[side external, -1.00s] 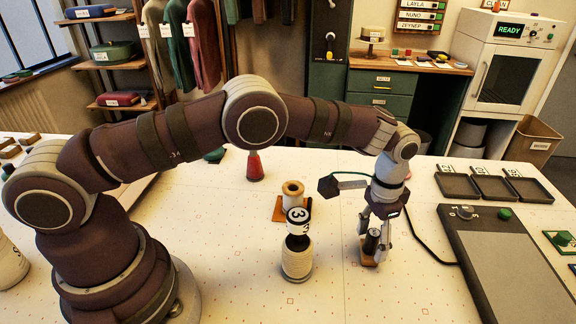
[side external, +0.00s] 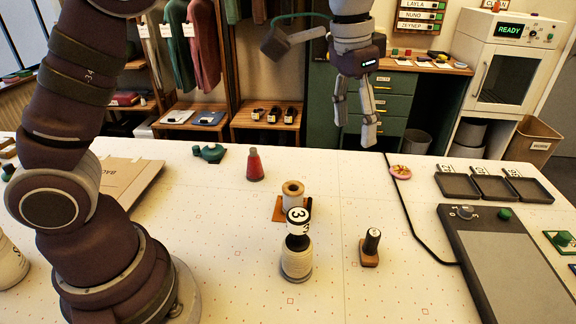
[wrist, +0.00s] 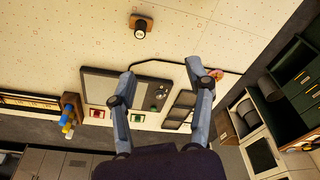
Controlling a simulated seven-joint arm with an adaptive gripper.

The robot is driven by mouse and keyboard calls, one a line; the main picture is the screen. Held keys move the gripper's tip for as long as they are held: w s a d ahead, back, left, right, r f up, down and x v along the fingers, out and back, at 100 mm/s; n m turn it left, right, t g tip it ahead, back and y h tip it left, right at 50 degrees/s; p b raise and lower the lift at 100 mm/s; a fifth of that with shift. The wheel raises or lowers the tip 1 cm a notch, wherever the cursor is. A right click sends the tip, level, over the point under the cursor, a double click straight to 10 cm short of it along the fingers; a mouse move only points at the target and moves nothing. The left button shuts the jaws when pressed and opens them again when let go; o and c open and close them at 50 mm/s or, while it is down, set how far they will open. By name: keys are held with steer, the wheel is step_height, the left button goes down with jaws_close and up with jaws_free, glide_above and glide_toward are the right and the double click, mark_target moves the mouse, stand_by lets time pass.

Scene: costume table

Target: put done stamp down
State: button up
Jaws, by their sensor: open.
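The done stamp (side external: 371,245), with a dark handle and a brown wooden base, stands upright on the white table (side external: 340,215) to the right of the thread cone. In the wrist view the stamp (wrist: 141,30) is near the top, seen from above with a pale handle top. My gripper (side external: 355,140) is open and empty, raised high and well apart from the stamp, toward the far edge of the table. In the wrist view its two fingers (wrist: 158,80) are spread with nothing between them. The lettering on the stamp is too small to read.
A grey-topped board (side external: 505,265) and dark trays (side external: 495,187) lie right. A black cable (side external: 418,232) crosses the table.

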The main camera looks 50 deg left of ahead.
steer(key=s+a+n+t, duration=0.1)
steer(key=s+a+t, duration=0.1)
steer(key=s+a, duration=0.2)
steer(key=s+a+f+n+t, duration=0.1)
steer(key=s+a, duration=0.3)
steer(key=s, duration=0.7)
steer(key=shift+f+n+t, duration=0.2)
steer(key=shift+n+t, duration=0.2)
steer(key=shift+n, duration=0.1)
